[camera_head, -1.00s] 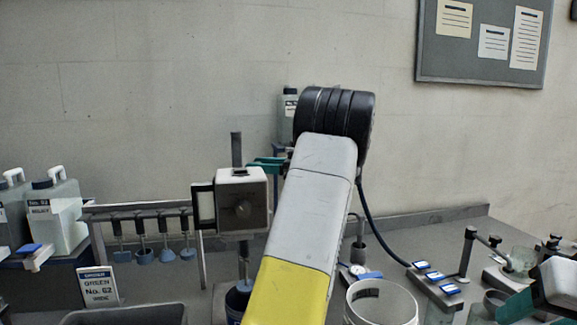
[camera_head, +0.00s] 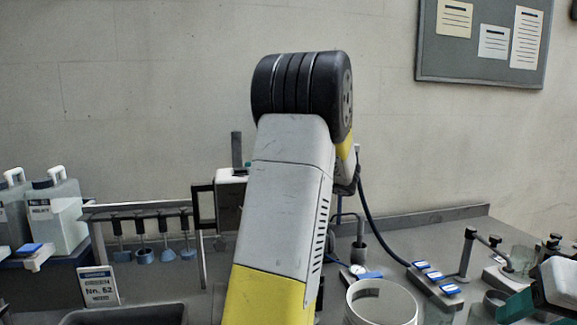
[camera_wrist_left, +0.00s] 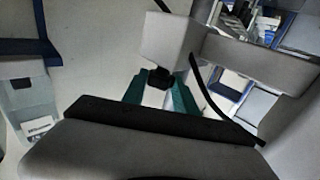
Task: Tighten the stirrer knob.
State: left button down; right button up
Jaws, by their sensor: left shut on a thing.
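The stirrer's pale box head (camera_head: 231,194) stands on its post left of centre in the head view, largely covered by my left arm. In the left wrist view, the pale head (camera_wrist_left: 172,45) is close in front of the gripper. The dark stirrer knob (camera_wrist_left: 160,77) projects from it, between the teal fingers. My left gripper (camera_wrist_left: 159,90) is shut on the knob. In the head view the arm hides nearly all of this gripper. My right gripper (camera_head: 515,306) shows as a teal part at the lower right edge; its fingertips are unclear.
A rack of hanging stirring tools (camera_head: 150,235) stands left of the stirrer, with white jugs (camera_head: 58,210) further left. A white bucket (camera_head: 382,303) is right of my arm. A stand with glassware (camera_head: 520,262) is at the right. A dark hose (camera_head: 370,225) hangs behind.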

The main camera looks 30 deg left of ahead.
pick_arm(q)
jog(key=shift+m+t, duration=0.4)
jog(key=shift+t, duration=0.2)
jog(key=c, duration=1)
grip_release()
jog(key=shift+o, duration=0.2)
jog(key=shift+d, duration=0.15)
jog(key=s+d, duration=0.1)
jog(key=d, duration=0.6)
jog(key=shift+d, duration=0.25)
